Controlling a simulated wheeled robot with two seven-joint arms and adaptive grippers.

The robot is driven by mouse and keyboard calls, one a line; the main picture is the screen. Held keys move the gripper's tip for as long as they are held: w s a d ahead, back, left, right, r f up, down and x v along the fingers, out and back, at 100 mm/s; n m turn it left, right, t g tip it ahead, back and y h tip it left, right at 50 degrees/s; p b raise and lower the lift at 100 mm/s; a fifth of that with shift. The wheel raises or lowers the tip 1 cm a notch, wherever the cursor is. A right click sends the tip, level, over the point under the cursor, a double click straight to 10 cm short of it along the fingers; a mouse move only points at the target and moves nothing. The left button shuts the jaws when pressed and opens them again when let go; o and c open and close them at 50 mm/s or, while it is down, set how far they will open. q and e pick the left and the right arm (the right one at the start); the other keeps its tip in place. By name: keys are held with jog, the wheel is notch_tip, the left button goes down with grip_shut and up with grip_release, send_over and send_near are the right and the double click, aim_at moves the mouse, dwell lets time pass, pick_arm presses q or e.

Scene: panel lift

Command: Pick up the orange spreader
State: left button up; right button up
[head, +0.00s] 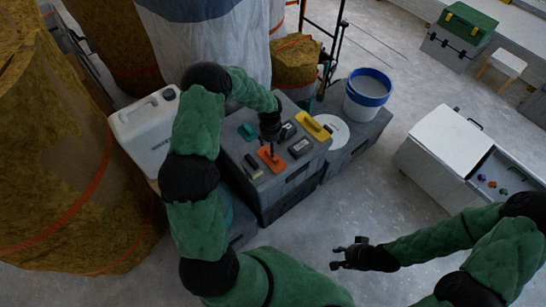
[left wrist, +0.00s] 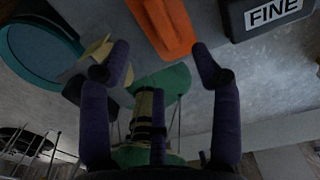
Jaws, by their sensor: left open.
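The orange spreader (head: 271,160) lies flat on top of a grey case (head: 290,188) in the middle of the head view. In the left wrist view the orange spreader (left wrist: 172,25) shows at the top, beyond and between my fingertips. My left gripper (head: 270,139) is above the case, close to the spreader's far end; in the left wrist view its fingers (left wrist: 160,68) are spread with nothing between them. Whether they touch the spreader cannot be told. My right gripper (head: 342,256) has its fingers apart, is empty, and hangs over bare floor at the lower right.
A yellow tool (head: 314,127), a teal tool (head: 246,131) and dark labelled blocks (head: 300,147) share the case top. A white bucket (head: 368,88) stands behind right, a white canister (head: 147,130) left. Floor between is clear.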

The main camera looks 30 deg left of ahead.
pick_arm(q)
notch_tip(320, 180, down, 5)
jog(key=shift+r+b, duration=0.2)
jog(key=shift+b, duration=0.5)
jog(key=f+b, duration=0.1)
jog(key=f, duration=0.2)
jog(key=f+b, duration=0.1)
jog(key=f, duration=0.1)
jog(key=shift+w+a+b, duration=0.25)
jog(key=shift+a+b, duration=0.05)
grip_shut()
